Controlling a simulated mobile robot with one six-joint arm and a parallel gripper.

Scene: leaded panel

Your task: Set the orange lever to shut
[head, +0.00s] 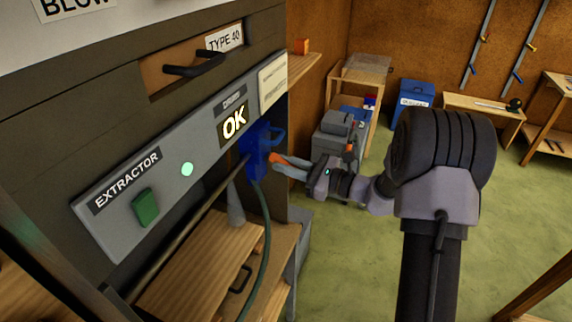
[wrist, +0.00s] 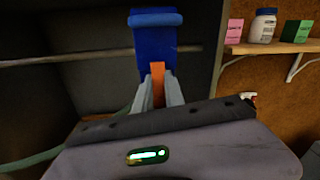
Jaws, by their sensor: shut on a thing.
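In the wrist view the lever (wrist: 157,76) stands straight out from the blue body (wrist: 155,42) between my two fingers. My gripper (head: 284,162) is shut on the lever, with the fingers on either side of it; my gripper also shows in the wrist view (wrist: 158,97). The fingers cover part of the lever. I cannot read any open or shut marking on the blue body.
A dark pipe and a green hose (head: 264,240) run below the blue body. A wooden drawer unit (head: 200,270) stands underneath. The green floor at right is open.

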